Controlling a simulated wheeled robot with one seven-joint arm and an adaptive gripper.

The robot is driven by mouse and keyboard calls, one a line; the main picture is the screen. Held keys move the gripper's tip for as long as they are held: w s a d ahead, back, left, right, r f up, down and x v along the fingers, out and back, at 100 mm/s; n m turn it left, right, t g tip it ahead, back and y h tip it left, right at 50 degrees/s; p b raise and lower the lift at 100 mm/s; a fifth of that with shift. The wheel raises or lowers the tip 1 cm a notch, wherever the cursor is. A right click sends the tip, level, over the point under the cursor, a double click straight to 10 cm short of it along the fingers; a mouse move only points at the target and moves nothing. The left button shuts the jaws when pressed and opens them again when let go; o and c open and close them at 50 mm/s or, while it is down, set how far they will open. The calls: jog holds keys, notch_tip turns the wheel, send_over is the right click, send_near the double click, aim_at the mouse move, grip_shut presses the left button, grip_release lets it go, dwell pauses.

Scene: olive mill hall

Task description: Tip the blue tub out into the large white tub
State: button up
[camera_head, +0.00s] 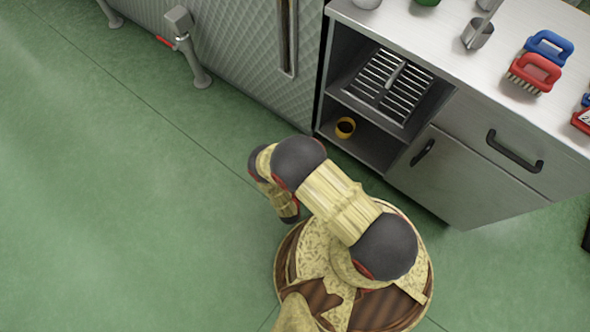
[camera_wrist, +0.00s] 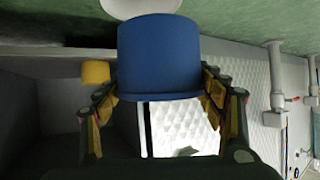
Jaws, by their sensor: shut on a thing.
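The blue tub (camera_wrist: 160,55) fills the middle of the wrist view, between the two fingers of my gripper (camera_wrist: 160,92). My gripper is shut on it, with a finger against each side. The inside of the tub and its contents do not show. A white rounded thing (camera_wrist: 140,7) shows just past the blue tub at the top edge, cut off by the frame; I cannot tell whether it is the large white tub. In the head view my arm hides the blue tub.
Green floor (camera_head: 120,200) is clear at left.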

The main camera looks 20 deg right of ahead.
jog(key=g+y, duration=0.1)
jog(key=m+g+y, duration=0.1)
jog(key=r+g+y, duration=0.1)
jog(key=g, duration=0.1)
jog(key=shift+w+d+r, duration=0.1)
jog(key=shift+w+d, duration=0.1)
jog(key=shift+d, duration=0.05)
jog(key=shift+w+d+m+g+y+p, duration=0.1)
jog(key=shift+d+m+g+y+p, duration=0.1)
jog(key=shift+g+y, duration=0.3)
jog(key=shift+w+d+m+g+y+p, duration=0.1)
jog(key=shift+m+g+y+p, duration=0.1)
jog(key=shift+g+y, duration=0.25)
jog(key=shift+w+d+m+g+y+b, duration=0.1)
jog(key=shift+w+m+g+y+b, duration=0.1)
jog(key=shift+g+y, duration=0.4)
jog(key=shift+w+d+m+g+y+b, duration=0.1)
jog(key=shift+w+g+y, duration=0.05)
jog(key=shift+g+y, duration=0.35)
jog(key=shift+a, duration=0.1)
